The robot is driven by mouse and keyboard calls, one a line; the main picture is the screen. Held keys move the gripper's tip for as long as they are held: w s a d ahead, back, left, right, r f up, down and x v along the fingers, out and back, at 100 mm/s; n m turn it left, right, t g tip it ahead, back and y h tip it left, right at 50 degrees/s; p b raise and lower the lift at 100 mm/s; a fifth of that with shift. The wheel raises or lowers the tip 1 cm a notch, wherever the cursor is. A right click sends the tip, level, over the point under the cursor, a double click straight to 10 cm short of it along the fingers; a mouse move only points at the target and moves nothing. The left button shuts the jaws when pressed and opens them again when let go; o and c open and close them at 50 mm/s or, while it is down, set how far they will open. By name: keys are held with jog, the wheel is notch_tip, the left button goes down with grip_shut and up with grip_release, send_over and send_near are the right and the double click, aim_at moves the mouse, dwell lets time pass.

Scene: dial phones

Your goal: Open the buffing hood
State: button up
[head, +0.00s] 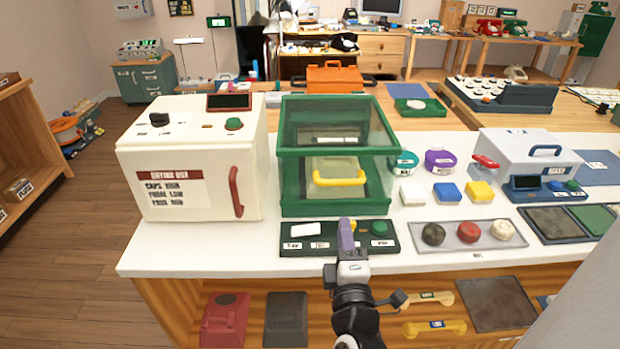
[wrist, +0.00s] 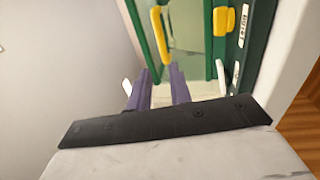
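The buffing hood appears to be the green-framed box with clear panels (head: 288,190) on the white counter. A yellow bar handle (head: 339,181) runs across its front; it also shows in the wrist view (wrist: 160,36), upright there. I cannot tell from here whether the front panel is fully down. My gripper (head: 346,224) has purple fingers and is in front of the hood, lower than the handle and above the dark control panel. In the wrist view, the fingers (wrist: 159,72) stand apart with nothing between them, and the handle lies beyond their tips.
A white box with a red handle (head: 237,192) stands close on the left. A dark green panel (head: 300,244) with buttons lies before the hood. Right of it are colored blocks (head: 446,192) and a tray of round pads (head: 468,246). Shelves are below.

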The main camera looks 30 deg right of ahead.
aim_at(341, 180)
jog(key=b+x, duration=0.1)
jog(key=x, duration=0.3)
jog(key=b+x, duration=0.1)
jog(key=x, duration=0.4)
jog(key=b+x, duration=0.2)
jog(key=x, duration=0.2)
jog(key=shift+w+d+f, duration=0.1)
jog(key=shift+d+f, duration=0.1)
jog(key=shift+d, duration=0.25)
grip_shut()
